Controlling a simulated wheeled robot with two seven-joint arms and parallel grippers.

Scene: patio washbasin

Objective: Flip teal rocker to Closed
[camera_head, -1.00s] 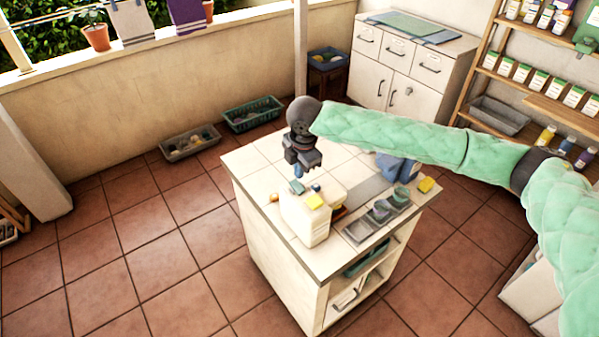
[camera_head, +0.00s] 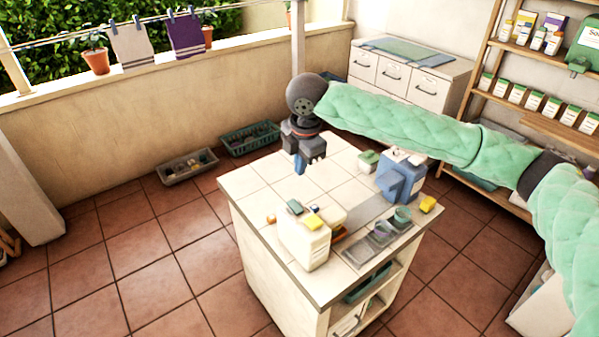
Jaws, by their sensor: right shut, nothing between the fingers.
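A cream box (camera_head: 303,244) stands on the near left part of the tiled counter. A small teal piece (camera_head: 295,207), which looks like the teal rocker, is on its top at the back left. A yellow piece (camera_head: 313,222) is on the same top, nearer to me, and a small blue piece shows behind. The teal piece is too small to tell which way it is tipped. My right gripper (camera_head: 300,168) is shut and empty, pointing down above the counter's far left edge, behind the box and apart from it. My left gripper is out of view.
A blue jug-like container (camera_head: 401,177) and a small green-topped box (camera_head: 368,161) stand at the counter's back right. A grey tray (camera_head: 365,252) with cups and a yellow sponge (camera_head: 428,204) are at the right. The counter's back middle is clear.

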